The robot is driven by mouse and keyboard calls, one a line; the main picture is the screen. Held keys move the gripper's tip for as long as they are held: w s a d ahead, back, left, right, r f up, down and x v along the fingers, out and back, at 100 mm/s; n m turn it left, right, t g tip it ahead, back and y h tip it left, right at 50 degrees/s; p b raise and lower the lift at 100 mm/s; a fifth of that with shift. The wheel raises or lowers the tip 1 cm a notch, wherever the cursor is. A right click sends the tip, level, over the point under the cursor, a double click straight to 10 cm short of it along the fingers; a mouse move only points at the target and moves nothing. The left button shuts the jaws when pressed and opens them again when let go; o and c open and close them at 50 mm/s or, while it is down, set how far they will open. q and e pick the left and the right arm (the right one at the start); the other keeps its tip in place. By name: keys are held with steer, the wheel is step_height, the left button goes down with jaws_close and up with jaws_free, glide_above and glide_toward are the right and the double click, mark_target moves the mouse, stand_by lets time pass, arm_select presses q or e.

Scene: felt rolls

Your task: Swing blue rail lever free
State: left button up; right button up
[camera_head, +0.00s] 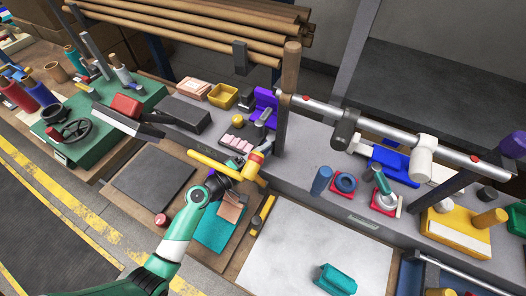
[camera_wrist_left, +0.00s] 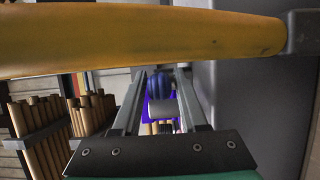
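A blue flat piece (camera_head: 392,158), which may be the blue lever, sits beside the long silver rail (camera_head: 320,107), close to its dark clamp (camera_head: 346,130) and white clamp (camera_head: 422,158). Whether it is joined to the rail I cannot tell. My left gripper (camera_head: 240,170) is at the bench's front edge, beside a yellow bar (camera_head: 212,166) and well left of the blue piece. In the left wrist view the yellow bar (camera_wrist_left: 140,38) crosses close to the camera. The left fingers (camera_wrist_left: 160,105) are apart, with nothing visibly clasped; blue and purple shapes show beyond them. My right gripper is not in view.
A dark post (camera_head: 283,110) stands behind my left gripper at the rail's left end. A purple block (camera_head: 264,106), a yellow bin (camera_head: 223,97) and a dark box (camera_head: 184,113) lie nearby.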

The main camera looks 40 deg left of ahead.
arm_select(q)
jaws_close()
stand_by(1.1)
